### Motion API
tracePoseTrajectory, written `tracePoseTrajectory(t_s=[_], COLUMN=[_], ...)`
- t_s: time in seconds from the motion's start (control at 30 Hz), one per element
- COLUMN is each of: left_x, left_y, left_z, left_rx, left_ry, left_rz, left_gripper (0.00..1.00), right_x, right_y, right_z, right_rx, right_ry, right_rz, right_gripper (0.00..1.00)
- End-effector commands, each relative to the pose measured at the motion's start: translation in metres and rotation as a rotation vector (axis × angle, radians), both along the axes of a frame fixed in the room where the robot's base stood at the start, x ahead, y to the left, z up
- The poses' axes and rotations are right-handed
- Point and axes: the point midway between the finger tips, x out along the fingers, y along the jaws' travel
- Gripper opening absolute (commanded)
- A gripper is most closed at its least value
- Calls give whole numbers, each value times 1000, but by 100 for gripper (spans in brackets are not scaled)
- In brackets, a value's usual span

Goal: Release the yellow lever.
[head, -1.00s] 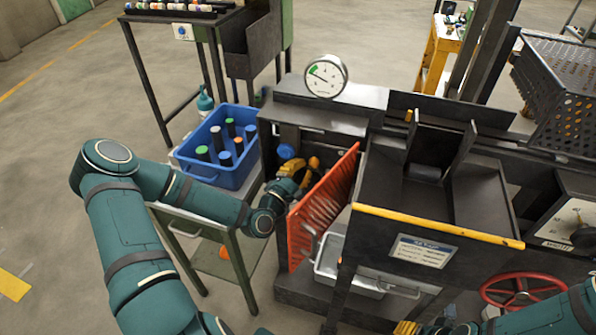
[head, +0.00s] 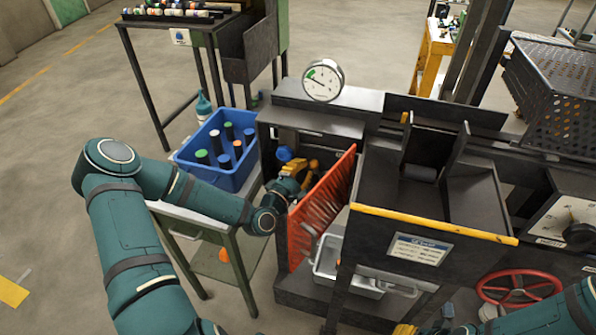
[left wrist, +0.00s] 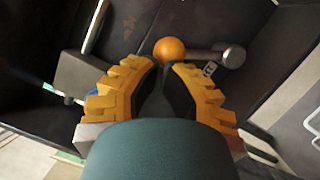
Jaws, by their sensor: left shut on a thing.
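The yellow lever's orange-yellow ball knob (left wrist: 169,49) shows in the left wrist view, just beyond and between my left fingertips. My left gripper (left wrist: 161,72) is shut on the lever close below the knob; the fingers hide part of it. In the head view my left gripper (head: 290,180) is inside the dark frame, left of the orange slatted door, and the lever cannot be clearly told from the yellow fingers. A blue knob (head: 284,154) sits just behind the gripper. My right gripper (head: 405,330) barely shows at the bottom edge, and its jaws cannot be made out.
The orange slatted door (head: 321,210) stands close to the right of my left gripper. A blue bin (head: 190,172) with several cylinders stands on a cart at the left. A metal tray (head: 350,277) lies under the machine, and a red handwheel (head: 520,274) is at lower right.

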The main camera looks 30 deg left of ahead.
Motion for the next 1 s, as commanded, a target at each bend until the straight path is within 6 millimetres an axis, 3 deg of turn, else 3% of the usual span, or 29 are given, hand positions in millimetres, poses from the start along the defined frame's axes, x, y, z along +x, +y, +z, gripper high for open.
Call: tracePoseTrajectory(t_s=[1.0], left_x=[5], left_y=[-18], left_z=[14], left_rx=[126], left_ry=[27], left_rz=[-1], left_gripper=[0], right_x=[-2], right_y=[0], right_z=[12], right_rx=[1], right_ry=[6], right_rz=[1], right_gripper=[47])
